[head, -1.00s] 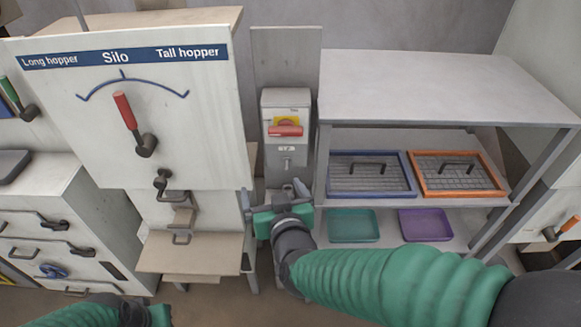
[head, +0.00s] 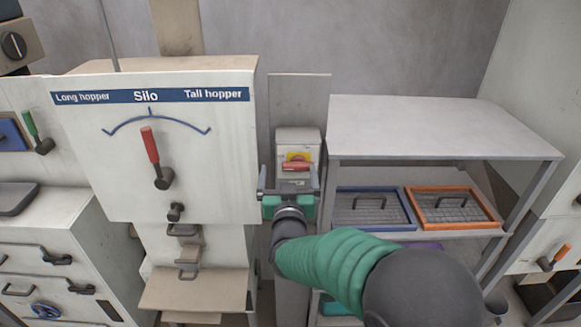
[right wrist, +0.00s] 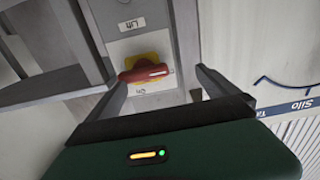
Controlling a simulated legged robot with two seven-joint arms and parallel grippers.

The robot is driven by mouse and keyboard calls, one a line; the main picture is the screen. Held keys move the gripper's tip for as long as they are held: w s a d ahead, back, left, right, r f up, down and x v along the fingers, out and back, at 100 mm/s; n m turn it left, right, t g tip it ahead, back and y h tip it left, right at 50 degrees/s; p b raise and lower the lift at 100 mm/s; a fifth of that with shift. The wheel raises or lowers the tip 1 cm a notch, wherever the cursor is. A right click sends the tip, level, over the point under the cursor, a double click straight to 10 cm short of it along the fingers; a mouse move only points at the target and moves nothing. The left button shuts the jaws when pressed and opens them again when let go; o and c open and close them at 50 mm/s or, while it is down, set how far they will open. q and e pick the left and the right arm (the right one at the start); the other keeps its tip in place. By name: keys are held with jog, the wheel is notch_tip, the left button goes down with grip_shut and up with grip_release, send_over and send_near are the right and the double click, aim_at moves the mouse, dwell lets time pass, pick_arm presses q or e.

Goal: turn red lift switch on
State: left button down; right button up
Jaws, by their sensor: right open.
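The red lift switch (head: 296,166) is a red handle on a yellow plate, on the front of a grey box (head: 298,138) beside the silo panel. In the head view its handle lies about level. The right wrist view shows the red handle (right wrist: 145,73) on its yellow plate, with a "Lift" label above and an "On" label near it. My right gripper (head: 289,178) is open in front of the box; its fingers (right wrist: 160,88) stand to either side of the handle, with no clear contact. My left gripper is not in view.
The silo panel (head: 200,110) with a red-handled lever (head: 151,146) stands just left of the switch. On the right is a grey shelf unit (head: 440,125) with a blue-rimmed tray (head: 404,190) and an orange-rimmed tray (head: 410,213). A narrow gap holds the box between them.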

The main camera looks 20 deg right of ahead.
aim_at(302, 168)
jog(key=shift+w+d+r, duration=0.1)
jog(key=shift+d+r, duration=0.35)
jog(key=shift+s+d+r, duration=0.1)
jog(key=shift+d, duration=0.5)
jog(key=shift+s+d+r, duration=0.1)
jog(key=shift+d, duration=0.6)
jog(key=c, duration=1.9)
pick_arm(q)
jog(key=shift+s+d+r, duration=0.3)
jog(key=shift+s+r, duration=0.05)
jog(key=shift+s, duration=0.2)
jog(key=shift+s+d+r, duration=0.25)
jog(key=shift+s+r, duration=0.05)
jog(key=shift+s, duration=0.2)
pick_arm(e)
jog(key=shift+s, duration=0.1)
grip_shut()
